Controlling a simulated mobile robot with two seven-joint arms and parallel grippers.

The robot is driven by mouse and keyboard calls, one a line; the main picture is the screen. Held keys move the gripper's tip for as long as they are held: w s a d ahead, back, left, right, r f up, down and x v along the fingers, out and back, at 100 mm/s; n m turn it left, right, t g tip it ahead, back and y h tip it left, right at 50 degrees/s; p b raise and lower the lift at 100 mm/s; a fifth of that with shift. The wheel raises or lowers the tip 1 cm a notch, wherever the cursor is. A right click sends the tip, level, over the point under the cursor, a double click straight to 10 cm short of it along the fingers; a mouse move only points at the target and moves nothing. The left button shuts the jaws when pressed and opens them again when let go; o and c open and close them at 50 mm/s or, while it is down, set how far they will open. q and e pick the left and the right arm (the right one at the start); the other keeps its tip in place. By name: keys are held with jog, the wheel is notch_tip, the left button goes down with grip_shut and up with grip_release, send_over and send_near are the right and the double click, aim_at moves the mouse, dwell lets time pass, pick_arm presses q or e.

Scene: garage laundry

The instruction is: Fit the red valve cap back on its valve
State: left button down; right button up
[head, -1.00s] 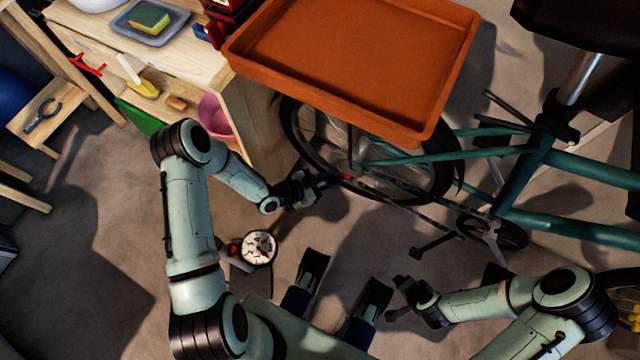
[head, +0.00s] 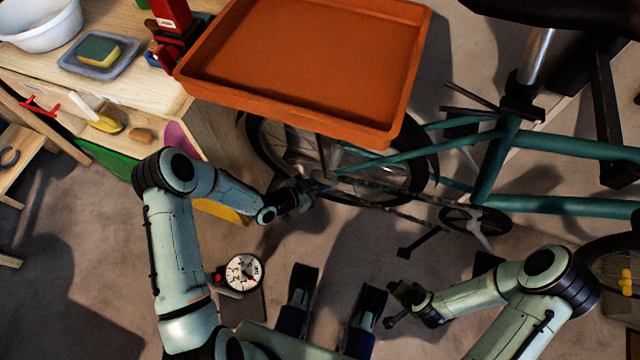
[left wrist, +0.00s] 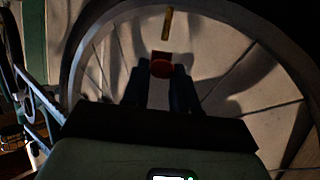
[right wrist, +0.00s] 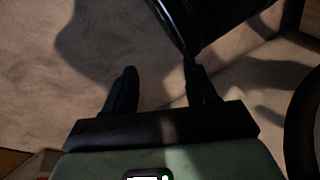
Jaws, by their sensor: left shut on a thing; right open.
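The red valve cap (left wrist: 162,68) is between the fingertips of my left gripper (left wrist: 160,82), which is shut on it. In the left wrist view the brass-coloured valve (left wrist: 167,22) stands at the rim of the bicycle wheel (left wrist: 215,28), beyond the cap in line with the fingers. A gap shows between cap and valve. In the head view my left gripper (head: 318,188) is at the near side of the rear wheel (head: 422,180); I cannot make out cap or valve there. My right gripper (head: 394,306) is open and empty above the floor, also in the right wrist view (right wrist: 160,88).
An orange tray (head: 300,62) hangs over part of the rear wheel. The teal bicycle frame (head: 487,165) extends right. A pump with a round gauge (head: 243,272) stands near my left arm. A wooden shelf unit (head: 160,100) is at the upper left. Open floor (head: 90,270) lies lower left.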

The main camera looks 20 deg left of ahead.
pick_arm(q)
jog(key=p, duration=0.4)
jog(key=shift+r, duration=0.2)
jog(key=shift+f, duration=0.2)
pick_arm(e)
notch_tip(320, 180, up, 5)
jog(key=s+a, duration=0.2)
jog(key=s, duration=0.1)
jog(key=shift+a+g+y, duration=0.35)
jog(key=shift+g+y, duration=0.05)
pick_arm(q)
jog(key=shift+b, duration=0.3)
pick_arm(e)
jog(key=shift+w+d+f, duration=0.1)
jog(key=shift+w+f, duration=0.15)
pick_arm(q)
jog(key=shift+f+b, duration=1.05)
jog(key=shift+f, duration=0.45)
pick_arm(e)
jog(key=shift+t+h, duration=0.3)
jog(key=shift+t, duration=0.3)
jog(key=shift+w+d+f, duration=0.45)
jog(key=shift+w+f, duration=0.15)
jog(key=shift+w, duration=0.25)
jog(key=shift+w+d+f, duration=0.4)
jog(key=shift+w+f, duration=0.15)
jog(key=shift+w, duration=0.25)
pick_arm(q)
jog(key=c, duration=0.8)
grip_release()
